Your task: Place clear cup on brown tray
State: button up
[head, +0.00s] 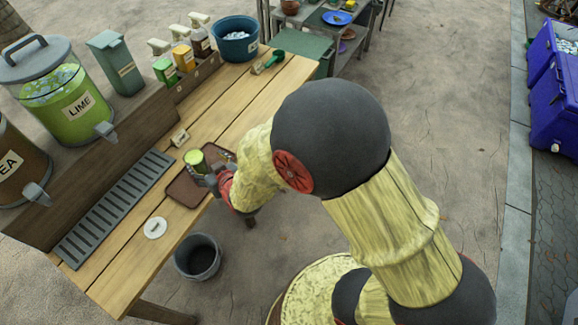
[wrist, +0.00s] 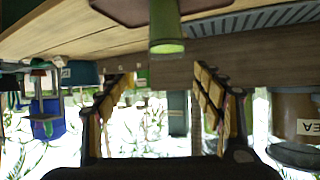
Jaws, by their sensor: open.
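The clear cup (head: 195,158), tinted green, is upright over the brown tray (head: 183,190) on the wooden table in the head view. Its base is partly hidden by my gripper, but it appears to stand on the tray. My gripper (head: 211,180) is just to the right of the cup, low at the table's edge. In the wrist view, which is upside down, the cup (wrist: 166,28) is ahead of the open fingers (wrist: 160,80), apart from them with nothing between them. The tray's edge (wrist: 130,10) shows behind the cup's foot.
A grey drip grate (head: 115,210) runs left of the tray, with a white round disc (head: 155,228) nearby. Drink dispensers (head: 65,95) stand on a raised shelf. A small label block (head: 180,137) lies behind the tray. A dark bucket (head: 198,257) is on the ground.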

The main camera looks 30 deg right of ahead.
jog(key=s+d+r+g, duration=0.1)
jog(key=s+d+r, duration=0.15)
jog(key=r, duration=0.25)
jog(key=s+d+r+m+g+h, duration=0.1)
jog(key=s+d+r, duration=0.15)
jog(key=r, duration=0.25)
jog(key=s+d+r+g, duration=0.1)
jog(key=s+d+r, duration=0.15)
jog(key=r, duration=0.25)
jog(key=s+d+r+g, duration=0.2)
jog(key=s+d+r, duration=0.1)
jog(key=s, duration=0.7)
jog(key=s+d+r+m+g+h, duration=0.1)
jog(key=s+d+r, duration=0.3)
jog(key=s, duration=0.6)
jog(key=shift+s+d+r+g+h, duration=0.15)
jog(key=shift+s+d+g+h, duration=0.2)
jog(key=shift+d, duration=0.5)
jog(key=shift+w, duration=0.15)
